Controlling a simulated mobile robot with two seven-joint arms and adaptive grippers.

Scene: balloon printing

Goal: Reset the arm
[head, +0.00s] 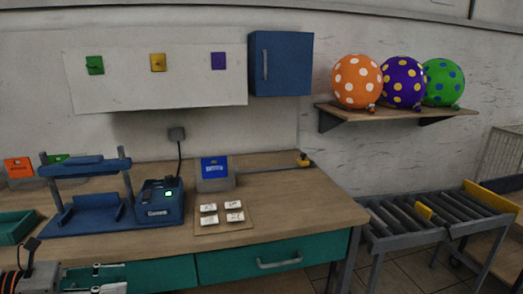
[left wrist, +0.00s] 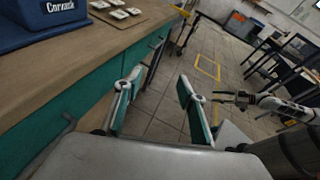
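My left gripper (head: 108,279) is at the lower left of the head view, in front of the teal drawers. The left wrist view shows the same gripper (left wrist: 158,98) with its two teal-padded fingers spread wide and nothing between them. It hangs in free air beside the table edge. My right gripper (left wrist: 230,97) shows small at the right of the left wrist view, away from the table. Its fingers look apart and empty. The right arm is not in the head view.
The wooden table (head: 290,198) holds a blue press (head: 90,200), a blue control box (head: 158,203), a screen unit (head: 215,174) and several white buttons (head: 208,208). A roller conveyor (head: 425,215) stands right. Dotted balloons (head: 358,82) sit on a wall shelf (head: 395,112).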

